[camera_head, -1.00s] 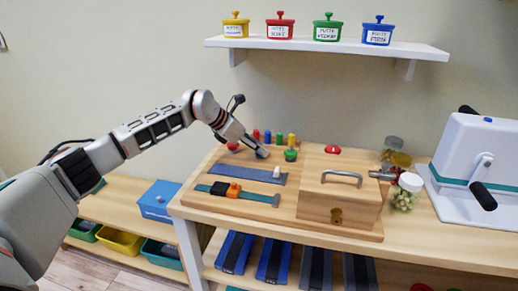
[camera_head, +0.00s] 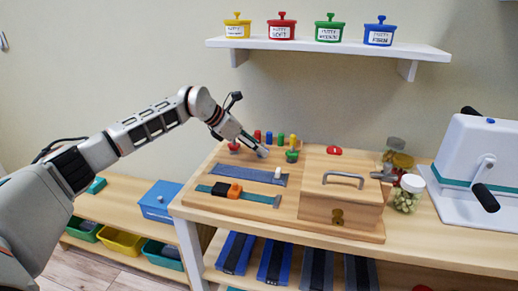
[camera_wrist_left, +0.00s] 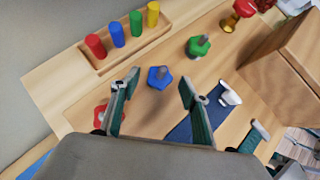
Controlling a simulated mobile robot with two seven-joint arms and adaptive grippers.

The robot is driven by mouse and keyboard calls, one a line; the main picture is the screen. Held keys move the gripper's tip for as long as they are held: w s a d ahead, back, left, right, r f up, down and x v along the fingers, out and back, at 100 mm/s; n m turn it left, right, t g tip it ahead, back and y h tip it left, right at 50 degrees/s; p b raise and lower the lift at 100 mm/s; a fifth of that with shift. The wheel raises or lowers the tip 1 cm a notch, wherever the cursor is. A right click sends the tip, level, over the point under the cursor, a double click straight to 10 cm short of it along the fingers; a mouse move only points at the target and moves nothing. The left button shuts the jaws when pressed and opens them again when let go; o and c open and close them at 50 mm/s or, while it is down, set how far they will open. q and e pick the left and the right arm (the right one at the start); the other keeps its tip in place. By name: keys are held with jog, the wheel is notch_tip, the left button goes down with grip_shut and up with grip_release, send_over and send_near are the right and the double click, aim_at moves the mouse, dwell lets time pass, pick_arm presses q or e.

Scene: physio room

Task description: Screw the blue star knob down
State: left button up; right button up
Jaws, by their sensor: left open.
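The blue star knob (camera_wrist_left: 159,78) sits on a grey post on the wooden board, seen in the left wrist view. My left gripper (camera_wrist_left: 159,84) is open, with one finger on each side of the knob in that view. Gaps show between the knob and both fingers; I cannot tell the height of the tips above the board. In the head view my left gripper (camera_head: 263,153) points down at the board, and the knob is mostly hidden by it. My right gripper is not in view.
A green knob (camera_wrist_left: 198,46) stands close to the right finger, a red knob (camera_wrist_left: 101,115) beside the left finger. A peg rack (camera_wrist_left: 130,42) with several coloured pegs lies behind. A wooden box (camera_head: 341,190) and blue strip (camera_head: 238,179) are also on the board.

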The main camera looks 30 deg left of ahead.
pick_arm(q)
jog(key=v, duration=1)
